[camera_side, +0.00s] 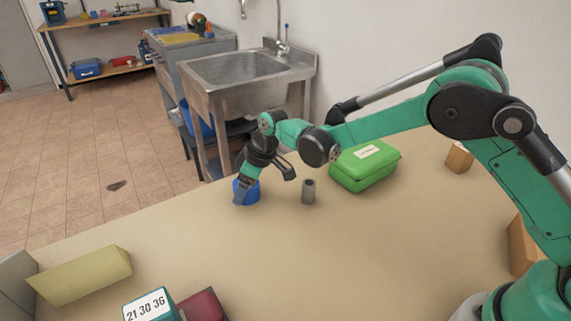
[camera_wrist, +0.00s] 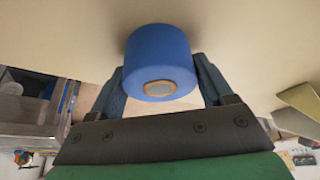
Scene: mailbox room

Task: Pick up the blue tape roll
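The blue tape roll (camera_side: 246,192) is at the far side of the table, left of the grey cylinder. In the wrist view the blue tape roll (camera_wrist: 158,58) sits between my two fingers, with its pale core facing the camera. My gripper (camera_side: 243,188) reaches down over the roll in the side view. In the wrist view my gripper (camera_wrist: 160,80) has one finger against each side of the roll, with no clear gap. The fingertips are partly hidden behind the roll. I cannot tell whether the roll touches the table.
A grey cylinder (camera_side: 308,191) stands just right of the roll, and a green case (camera_side: 364,166) lies beyond it. A yellow-green block (camera_side: 84,275), a teal numbered box (camera_side: 152,306) and a dark red box (camera_side: 203,306) are at the front left. The middle of the table (camera_side: 330,250) is clear.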

